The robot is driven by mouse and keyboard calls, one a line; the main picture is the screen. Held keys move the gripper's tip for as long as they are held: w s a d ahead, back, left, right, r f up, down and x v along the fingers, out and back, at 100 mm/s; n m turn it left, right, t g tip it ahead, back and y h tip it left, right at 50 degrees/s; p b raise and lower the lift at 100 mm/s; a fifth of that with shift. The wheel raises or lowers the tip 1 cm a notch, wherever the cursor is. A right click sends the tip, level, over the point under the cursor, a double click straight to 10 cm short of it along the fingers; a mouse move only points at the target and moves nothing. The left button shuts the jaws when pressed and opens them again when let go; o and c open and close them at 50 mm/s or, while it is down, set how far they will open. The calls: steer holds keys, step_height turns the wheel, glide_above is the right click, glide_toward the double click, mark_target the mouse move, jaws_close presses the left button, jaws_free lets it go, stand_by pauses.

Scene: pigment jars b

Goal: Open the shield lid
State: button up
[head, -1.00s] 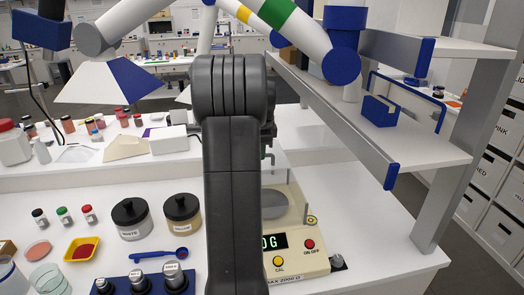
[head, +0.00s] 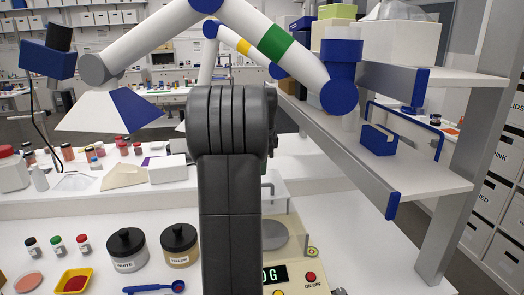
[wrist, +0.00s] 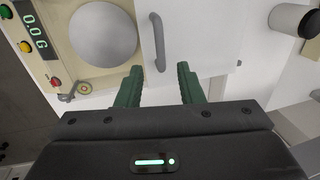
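The balance shows in the wrist view as a beige body (wrist: 95,77) with a round grey pan (wrist: 103,35) and a 0.0 G display. Beside the pan, on its right, lies a pale panel that looks like the shield lid (wrist: 210,45). A grey bar handle (wrist: 157,42) stands on it. My gripper (wrist: 159,74) is open and empty, its two green fingers on either side of the handle's near end. I cannot tell whether they touch it. In the head view my black arm hides part of the balance; the clear shield (head: 274,190) shows beside it.
A white jar (head: 127,250) and a yellow jar (head: 179,245) with black lids stand left of my arm, with a blue scoop (head: 155,287) in front. A shelf unit (head: 415,178) rises on the right. A dark-topped cylinder (wrist: 293,20) is at the wrist view's upper right.

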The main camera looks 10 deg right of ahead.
step_height(320, 180, up, 6)
steer(key=s, duration=0.1)
steer(key=shift+r, duration=0.25)
steer(key=shift+s+f, duration=0.1)
steer(key=w+f, duration=0.1)
steer(key=f, duration=0.8)
steer(key=w+f+p, duration=0.1)
steer(key=f, duration=0.3)
steer(key=shift+w+f, duration=0.25)
steer(key=shift+w, duration=0.05)
steer(key=shift+s+r, duration=0.15)
